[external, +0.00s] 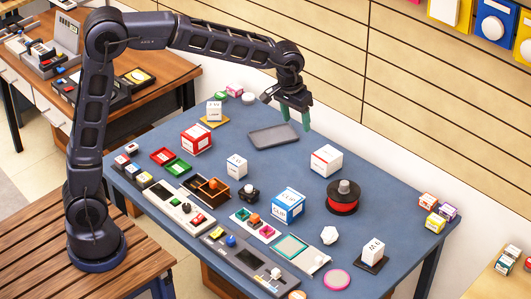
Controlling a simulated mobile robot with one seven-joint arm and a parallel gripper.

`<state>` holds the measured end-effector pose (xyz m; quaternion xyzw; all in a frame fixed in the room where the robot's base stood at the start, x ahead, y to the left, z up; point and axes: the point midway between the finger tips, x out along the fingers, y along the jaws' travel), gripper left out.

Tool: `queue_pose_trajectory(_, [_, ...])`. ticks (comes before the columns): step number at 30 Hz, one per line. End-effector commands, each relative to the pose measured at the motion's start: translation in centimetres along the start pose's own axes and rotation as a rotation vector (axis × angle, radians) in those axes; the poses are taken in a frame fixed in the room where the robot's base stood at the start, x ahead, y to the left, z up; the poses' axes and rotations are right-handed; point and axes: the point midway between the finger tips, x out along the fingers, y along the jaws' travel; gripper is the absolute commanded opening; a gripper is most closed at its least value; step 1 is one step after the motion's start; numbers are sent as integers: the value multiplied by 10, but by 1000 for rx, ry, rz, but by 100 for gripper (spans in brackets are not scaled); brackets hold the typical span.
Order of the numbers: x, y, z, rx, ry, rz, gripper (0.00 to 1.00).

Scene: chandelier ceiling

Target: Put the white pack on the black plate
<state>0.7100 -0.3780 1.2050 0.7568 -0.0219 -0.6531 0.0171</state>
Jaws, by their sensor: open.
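Several small white packs with dark print stand on the blue table. One white pack (236,167) stands directly on the table left of centre. Another white pack (214,111) stands on a yellow plate (209,124) at the far left. A third white pack (374,250) stands on a small black plate (361,264) near the front right. I cannot tell which pack the task means. My gripper (295,117) is open and empty, pointing down with green fingers, beside and above the dark grey tray (270,140) at the back. It is far from the black plate.
A red-and-white box (326,161), a black-and-red spool (343,196) and a blue-and-white box (288,204) stand mid-table. Electronic units and small coloured blocks crowd the front left. Small blocks (435,223) sit at the right edge. A panelled wall rises behind the table.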

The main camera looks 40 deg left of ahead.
Motion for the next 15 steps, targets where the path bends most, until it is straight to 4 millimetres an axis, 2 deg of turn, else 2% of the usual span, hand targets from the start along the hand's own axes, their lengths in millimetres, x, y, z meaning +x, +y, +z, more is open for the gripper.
queue_pose_trajectory(1, [-13, -18, 8, -4, 12, 2, 62])
queue_pose_trajectory(6, [-46, -72, 37, -4, 45, 3, 62])
queue_pose_trajectory(15, [-86, -156, 104, -3, 103, -1, 62])
